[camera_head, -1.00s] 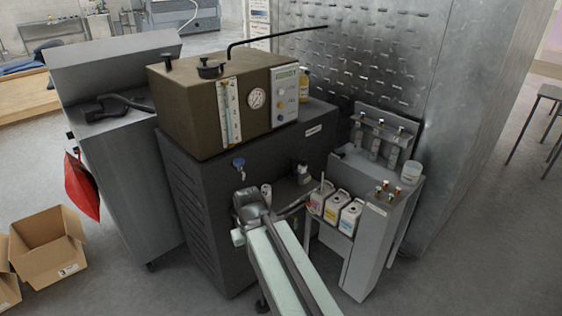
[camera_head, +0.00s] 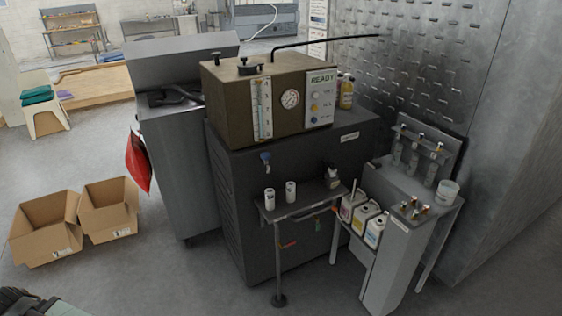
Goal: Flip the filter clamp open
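I cannot pick out the filter clamp for certain. A black clamp-like knob (camera_head: 249,68) stands on top of the brown box-shaped unit (camera_head: 222,106), which has a gauge and a READY panel. A black handle-like part (camera_head: 172,96) lies on top of the grey cabinet at left. A blue valve (camera_head: 265,158) sticks out of the front of the dark cabinet (camera_head: 240,190) under the brown unit. A dark part, perhaps of my arm, shows at the bottom left corner. My gripper is not seen, and nothing of mine touches the machine.
Several jugs (camera_head: 365,215) and a grey bottle stand (camera_head: 395,250) are at right. Cardboard boxes (camera_head: 45,230) lie at left. The floor at front centre is clear.

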